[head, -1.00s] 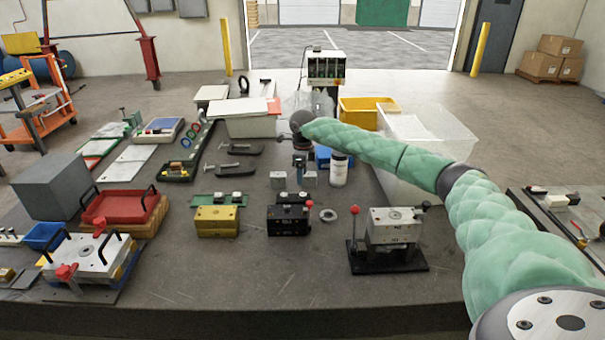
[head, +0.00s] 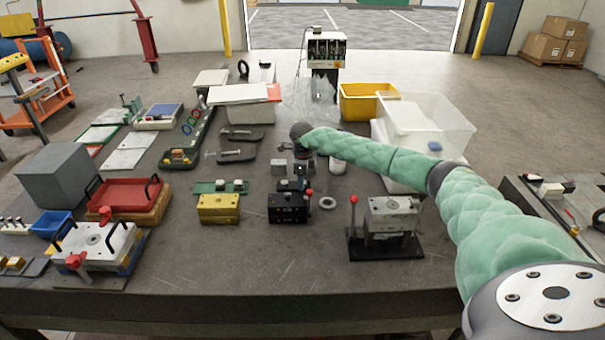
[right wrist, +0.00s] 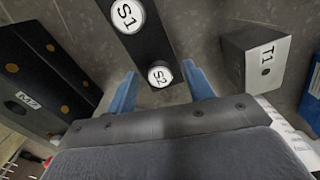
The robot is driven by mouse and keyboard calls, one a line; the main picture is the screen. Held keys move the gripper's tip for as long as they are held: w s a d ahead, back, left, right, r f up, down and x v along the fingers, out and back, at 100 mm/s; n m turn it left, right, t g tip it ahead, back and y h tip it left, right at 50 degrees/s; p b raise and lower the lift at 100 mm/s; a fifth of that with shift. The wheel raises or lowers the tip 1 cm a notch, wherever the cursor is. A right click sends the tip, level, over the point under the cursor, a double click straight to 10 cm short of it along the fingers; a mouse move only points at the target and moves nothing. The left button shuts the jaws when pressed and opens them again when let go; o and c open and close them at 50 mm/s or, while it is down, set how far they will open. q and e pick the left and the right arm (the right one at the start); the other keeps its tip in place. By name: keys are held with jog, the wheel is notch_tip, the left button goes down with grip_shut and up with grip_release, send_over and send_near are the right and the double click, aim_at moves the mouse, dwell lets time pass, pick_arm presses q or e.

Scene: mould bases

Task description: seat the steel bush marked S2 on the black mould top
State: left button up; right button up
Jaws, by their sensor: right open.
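The steel bush marked S2 (right wrist: 160,76) stands in a dark rack (right wrist: 150,45) beside the bush marked S1 (right wrist: 127,15) in the right wrist view. My right gripper (right wrist: 160,84) is open, with one blue finger on each side of S2. A black block with a partly readable M label (right wrist: 40,85) is at left in the wrist view. My left gripper is not in view.
A pale block marked T1 (right wrist: 262,58) stands close to the right finger. In the head view a yellow mould (head: 218,208) is to the left, a steel ring (head: 327,203) and a steel mould on a black stand (head: 390,218) to the right.

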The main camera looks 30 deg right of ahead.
jog(key=shift+f, duration=0.1)
jog(key=c, duration=0.6)
jog(key=o, duration=0.6)
